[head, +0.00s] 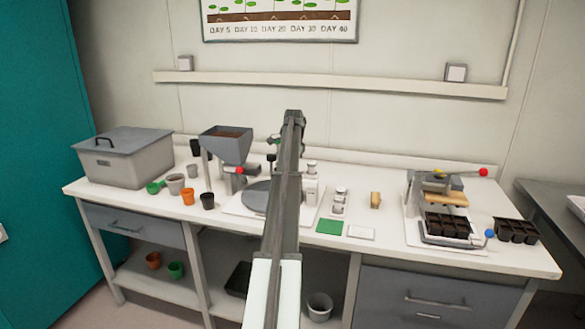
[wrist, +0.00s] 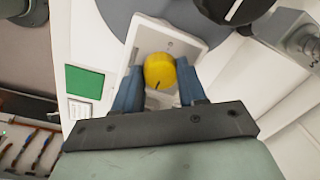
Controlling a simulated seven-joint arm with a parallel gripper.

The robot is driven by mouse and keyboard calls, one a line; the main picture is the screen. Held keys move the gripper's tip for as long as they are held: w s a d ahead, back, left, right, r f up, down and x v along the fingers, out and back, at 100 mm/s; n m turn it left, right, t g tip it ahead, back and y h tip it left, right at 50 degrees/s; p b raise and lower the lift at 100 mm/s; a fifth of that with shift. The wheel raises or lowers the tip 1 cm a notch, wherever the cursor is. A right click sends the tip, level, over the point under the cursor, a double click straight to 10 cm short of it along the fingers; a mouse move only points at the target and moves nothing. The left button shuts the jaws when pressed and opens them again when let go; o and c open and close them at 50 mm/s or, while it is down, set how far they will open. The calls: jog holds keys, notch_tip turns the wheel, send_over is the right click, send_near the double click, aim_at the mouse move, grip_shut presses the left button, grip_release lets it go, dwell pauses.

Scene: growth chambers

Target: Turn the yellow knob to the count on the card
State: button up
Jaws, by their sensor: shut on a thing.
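The yellow knob (wrist: 159,70) sits on a pale plate (wrist: 178,43) in the wrist view. A small dark line on the knob points toward the lower edge of the picture. My gripper (wrist: 159,80) is shut on the knob, one blue finger on each side. In the head view my arm hides the knob and the gripper. A small white card (head: 361,233) lies on the bench beside a green square (head: 329,227). It also shows in the wrist view (wrist: 79,110), with marks too small to read.
A round grey disc (head: 257,195) and a hopper (head: 228,145) stand left of my arm. A press with a red-tipped lever (head: 483,172) and black seed trays (head: 516,231) are at the far right.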

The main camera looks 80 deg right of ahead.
jog(key=o, duration=1.1)
jog(key=shift+c, duration=0.2)
notch_tip(320, 180, up, 14)
jog(key=shift+s+a, duration=0.25)
jog(key=shift+a, duration=0.1)
jog(key=shift+f, duration=0.1)
